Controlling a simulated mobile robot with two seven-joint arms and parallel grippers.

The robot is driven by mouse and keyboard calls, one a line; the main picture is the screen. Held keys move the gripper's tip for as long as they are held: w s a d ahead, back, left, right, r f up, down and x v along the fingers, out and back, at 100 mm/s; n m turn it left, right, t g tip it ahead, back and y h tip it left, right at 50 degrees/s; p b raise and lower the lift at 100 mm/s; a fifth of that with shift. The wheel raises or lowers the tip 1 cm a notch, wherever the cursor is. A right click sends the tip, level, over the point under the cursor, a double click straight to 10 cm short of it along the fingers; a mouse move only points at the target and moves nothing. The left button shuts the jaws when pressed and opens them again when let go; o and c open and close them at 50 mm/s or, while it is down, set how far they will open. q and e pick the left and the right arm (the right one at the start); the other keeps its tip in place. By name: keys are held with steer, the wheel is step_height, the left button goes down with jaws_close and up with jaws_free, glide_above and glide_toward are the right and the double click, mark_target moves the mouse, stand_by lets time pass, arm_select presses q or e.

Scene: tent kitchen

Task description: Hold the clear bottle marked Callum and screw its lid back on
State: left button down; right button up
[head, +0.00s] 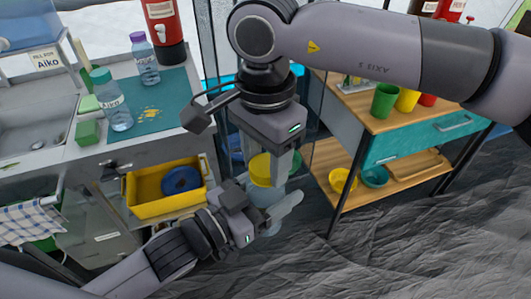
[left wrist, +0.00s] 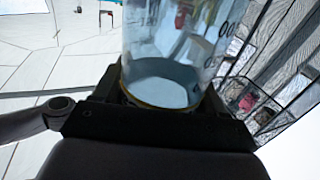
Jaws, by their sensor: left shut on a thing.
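My left gripper (head: 284,212) is shut on a clear bottle (head: 262,192), which it holds above the floor between the counter and the cart. The left wrist view shows the bottle's clear lower part (left wrist: 172,40) with dark markings; no name can be read and its top is out of frame. A yellow lid (head: 262,172) shows right above the bottle. Whether it is seated or held just over the neck cannot be told. My right gripper (head: 284,166) points down from above, its fingers at the lid; its grip is unclear.
On the left counter stand a clear bottle with a teal lid (head: 114,108) and one with a purple lid (head: 145,64), near a teal mat (head: 165,105). A yellow bin (head: 150,207) is below. A wooden cart (head: 385,115) with cups and bowls stands right.

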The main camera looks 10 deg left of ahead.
steer(key=c, duration=0.4)
steer(key=m, duration=0.5)
steer(key=shift+m, duration=0.4)
steer(key=m, duration=0.5)
steer(key=shift+m, duration=0.4)
steer(key=o, duration=1.2)
steer(key=shift+r, duration=0.1)
step_height(320, 180, up, 12)
steer(key=shift+f, duration=0.1)
